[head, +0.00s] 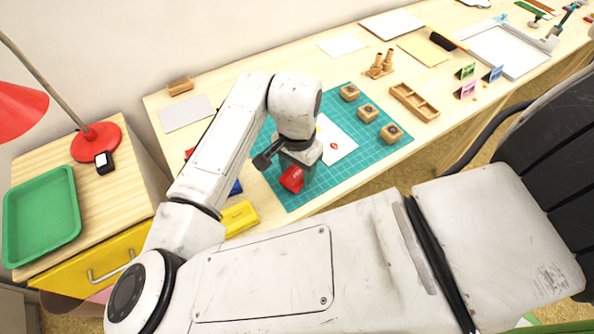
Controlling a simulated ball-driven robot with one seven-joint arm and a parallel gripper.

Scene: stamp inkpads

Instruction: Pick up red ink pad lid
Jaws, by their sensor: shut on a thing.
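My gripper (293,168) hangs over the left part of the teal cutting mat (282,202), mostly hidden by my own wrist. It is shut on the red ink pad lid (292,179), a small red block with pale marking. I cannot tell whether the lid touches the mat. Another red piece (189,153) shows partly behind my arm, at the mat's left; it may be a red ink pad, but most of it is hidden.
A yellow ink pad (239,218) and a partly hidden blue one (236,187) lie left of the mat. Several wooden stamps (368,113) and a white card (336,141) with a red print are on the mat. A wooden tray (414,102) stands to the right.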

